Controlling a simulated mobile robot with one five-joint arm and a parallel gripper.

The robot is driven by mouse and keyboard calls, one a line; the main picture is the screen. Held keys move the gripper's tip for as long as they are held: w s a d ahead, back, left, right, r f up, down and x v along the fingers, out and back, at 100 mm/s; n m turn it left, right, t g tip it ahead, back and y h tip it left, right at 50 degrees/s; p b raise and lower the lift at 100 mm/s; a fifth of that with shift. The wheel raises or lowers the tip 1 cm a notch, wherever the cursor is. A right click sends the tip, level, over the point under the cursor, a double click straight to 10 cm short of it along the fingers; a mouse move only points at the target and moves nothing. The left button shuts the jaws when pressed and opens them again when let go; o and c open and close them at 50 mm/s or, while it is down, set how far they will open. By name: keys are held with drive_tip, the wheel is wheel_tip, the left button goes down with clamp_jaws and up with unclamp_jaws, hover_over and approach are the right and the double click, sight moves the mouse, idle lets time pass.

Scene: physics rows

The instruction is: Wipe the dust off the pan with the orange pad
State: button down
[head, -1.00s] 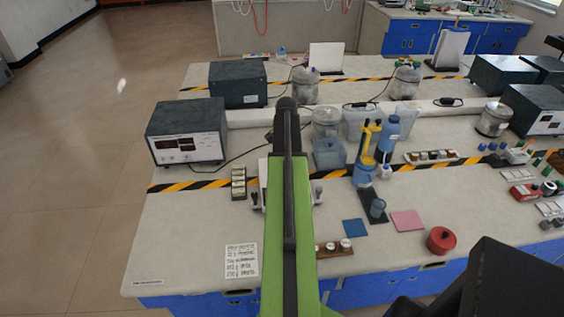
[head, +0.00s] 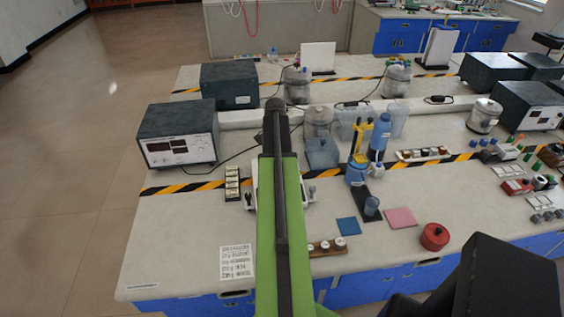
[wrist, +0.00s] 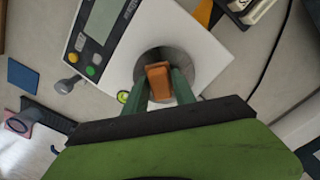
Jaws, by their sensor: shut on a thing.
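The orange pad (wrist: 158,78) is between the two green fingers of my gripper (wrist: 158,92) in the wrist view. My gripper is shut on it. The round grey metal pan (wrist: 207,62) of a white balance (wrist: 128,62) lies behind the pad. I cannot tell whether the pad touches the pan, and dust on it is not clear at this size. The balance has a grey display and coloured buttons. In the head view only edges of the balance (head: 305,191) show beside my green arm, which hides the pan, pad and gripper.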

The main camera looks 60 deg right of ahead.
drive_tip(key=shift+w+a, duration=0.65)
drive_tip(key=shift+w, duration=0.2)
drive_tip(key=shift+w+a, duration=0.65)
drive_tip(key=shift+w, duration=0.15)
drive_tip(key=shift+w+d, duration=0.25)
drive_tip(key=shift+d, duration=0.1)
drive_tip(key=shift+s+d, duration=1.25)
drive_tip(key=shift+s, duration=0.25)
drive_tip(key=shift+s+d, duration=1.15)
drive_tip(key=shift+s, duration=0.3)
drive_tip(key=shift+r, duration=0.1)
drive_tip(key=shift+d, duration=0.1)
drive_tip(key=shift+w+a, duration=1.25)
drive_tip(key=shift+w, duration=0.25)
drive_tip(key=shift+w+a, duration=1.25)
drive_tip(key=shift+w, duration=0.2)
